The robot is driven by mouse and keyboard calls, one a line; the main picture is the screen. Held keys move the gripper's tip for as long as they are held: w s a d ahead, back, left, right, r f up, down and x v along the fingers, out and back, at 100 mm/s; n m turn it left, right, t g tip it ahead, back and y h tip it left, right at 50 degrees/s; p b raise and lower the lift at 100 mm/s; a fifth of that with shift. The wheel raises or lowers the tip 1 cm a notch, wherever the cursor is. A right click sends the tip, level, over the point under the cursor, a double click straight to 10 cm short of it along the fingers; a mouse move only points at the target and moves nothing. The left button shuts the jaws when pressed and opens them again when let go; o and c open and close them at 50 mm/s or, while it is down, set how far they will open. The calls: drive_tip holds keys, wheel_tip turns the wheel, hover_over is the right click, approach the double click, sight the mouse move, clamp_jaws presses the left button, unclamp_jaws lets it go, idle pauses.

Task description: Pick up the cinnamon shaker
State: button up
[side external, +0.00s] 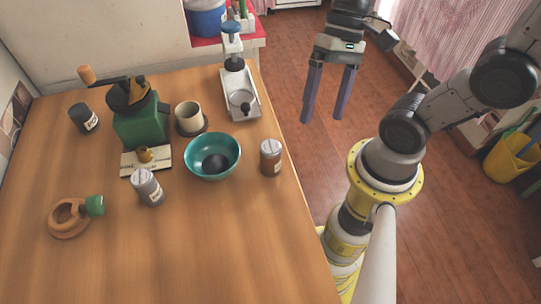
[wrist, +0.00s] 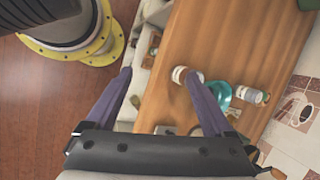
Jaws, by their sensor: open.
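Three small shakers stand on the wooden table. A brown one with a grey lid (side external: 270,158) is right of the teal bowl, near the table's right edge. A grey one (side external: 147,188) is left of the bowl, and a dark one (side external: 83,118) is at the far left. The labels are too small to read; the brown colour fits cinnamon. A shaker (wrist: 180,75), apparently the brown one, shows near the right fingertip in the wrist view. My gripper (side external: 323,119) is open and empty, raised beyond the table's right edge, apart from every shaker; its fingers also show in the wrist view (wrist: 158,77).
The teal bowl (side external: 212,141) holds a dark round thing close to the brown shaker. A green grinder (side external: 141,128), a beige cup (side external: 188,117), a silver press (side external: 240,92) and an orange ring-shaped object (side external: 69,218) stand around. The table's front right is clear.

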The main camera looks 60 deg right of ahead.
sight(265, 166)
drive_tip(key=w+d+f+m+y, duration=0.2)
drive_tip(key=w+f+m+y, duration=0.3)
drive_tip(key=f+m+y, duration=0.5)
drive_tip(key=a, duration=0.2)
drive_tip(key=a+m, duration=0.1)
drive_tip(key=a, duration=0.2)
drive_tip(key=a+m, duration=0.1)
drive_tip(key=a, duration=0.2)
drive_tip(key=shift+w+r+t+h, duration=0.25)
drive_tip(key=shift+t+h, duration=0.05)
drive_tip(key=shift+t, duration=0.1)
drive_tip(key=shift+w+x, duration=0.2)
drive_tip(key=shift+x, duration=1.15)
drive_tip(key=shift+w+x, duration=0.2)
drive_tip(key=shift+x, duration=1.15)
drive_tip(key=shift+r, duration=0.25)
clamp_jaws()
